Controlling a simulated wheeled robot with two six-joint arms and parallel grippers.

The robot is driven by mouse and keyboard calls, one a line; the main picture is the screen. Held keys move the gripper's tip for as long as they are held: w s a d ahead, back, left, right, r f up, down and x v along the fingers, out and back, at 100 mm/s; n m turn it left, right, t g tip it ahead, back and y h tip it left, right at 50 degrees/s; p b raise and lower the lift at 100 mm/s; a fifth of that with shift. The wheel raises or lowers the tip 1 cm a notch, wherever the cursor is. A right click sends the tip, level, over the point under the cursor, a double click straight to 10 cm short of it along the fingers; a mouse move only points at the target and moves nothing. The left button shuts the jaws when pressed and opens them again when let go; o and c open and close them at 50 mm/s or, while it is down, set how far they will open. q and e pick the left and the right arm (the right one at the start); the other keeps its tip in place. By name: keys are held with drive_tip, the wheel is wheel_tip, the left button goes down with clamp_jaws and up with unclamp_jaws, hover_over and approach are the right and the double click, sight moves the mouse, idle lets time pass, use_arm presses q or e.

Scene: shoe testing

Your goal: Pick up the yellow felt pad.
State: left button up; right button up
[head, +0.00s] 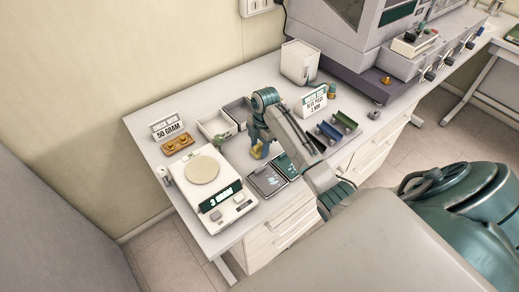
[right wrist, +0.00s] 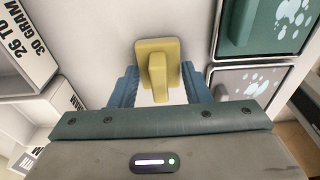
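The yellow felt pad (right wrist: 157,62) is a squarish yellow block with a raised yellow grip, seen in the right wrist view on the white table surface. A small part of the pad (head: 256,151) shows in the head view below my right gripper (head: 259,140). In the right wrist view my right gripper (right wrist: 160,78) is open, with one blue finger on each side of the raised grip. Clear gaps show between the grip and both fingers. My left gripper is in neither view.
A white scale (head: 207,188) reading "3 GRAM" stands at the left. Two dark-topped trays (head: 268,179) lie in front of the pad, and pale bins (head: 214,124) stand behind it. A "50 GRAM" sign (head: 167,130) and a large machine (head: 365,45) stand farther back.

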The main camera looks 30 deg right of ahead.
sight(258, 145)
drive_tip(key=c, duration=0.5)
drive_tip(key=shift+o, duration=0.2)
drive_tip(key=shift+r, duration=0.15)
wheel_tip(258, 145, up, 4)
drive_tip(key=shift+f+b, duration=0.15)
drive_tip(key=shift+b, duration=0.85)
wheel_tip(258, 145, up, 5)
drive_tip(key=p, duration=0.3)
drive_tip(key=shift+r+p, duration=0.6)
drive_tip(key=shift+p, duration=0.15)
drive_tip(key=shift+f, duration=0.1)
